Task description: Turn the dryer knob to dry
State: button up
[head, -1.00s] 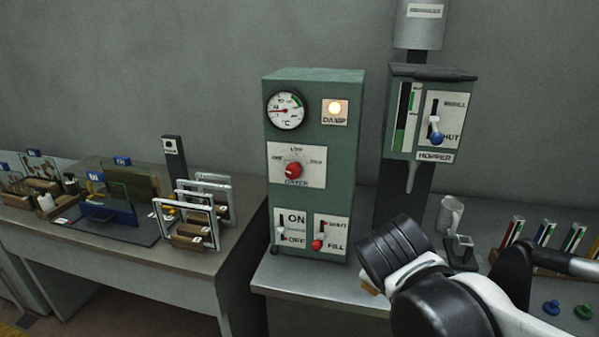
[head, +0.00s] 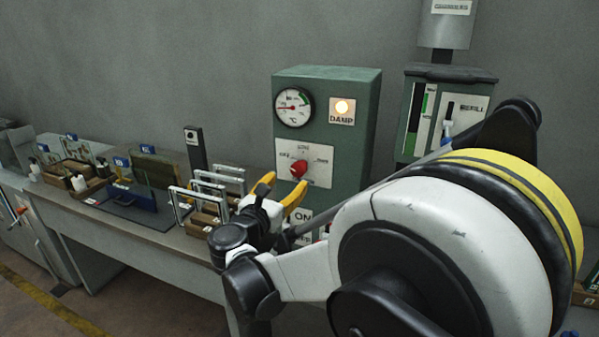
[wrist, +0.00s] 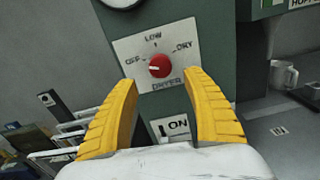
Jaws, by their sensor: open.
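The red dryer knob (head: 299,168) sits on a white plate (head: 318,176) on the green cabinet. In the wrist view the knob (wrist: 159,66) shows under the marks OFF, LOW and DRY, with DRY at the right. Its white pointer mark lies on the left, on the OFF side. My gripper (head: 281,186) is in front of the cabinet, to the left of and below the knob in the head view. Its yellow fingers are open and empty. In the wrist view the gripper (wrist: 160,78) has the knob beyond and between its tips, not visibly touching.
The damp lamp (head: 342,107) glows above the knob plate, beside a round gauge (head: 293,107). The ON switch panel (head: 301,217) is below, partly behind my arm. The hopper (head: 445,115) stands right. Metal-handled frames (head: 186,198) stand on the left table. A mug (wrist: 284,74) is right.

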aim_at(297, 172)
jog(key=b+x, duration=0.1)
jog(key=x, duration=0.6)
jog(key=shift+w+d+f, duration=0.1)
jog(key=shift+w, duration=0.15)
jog(key=c, duration=1.2)
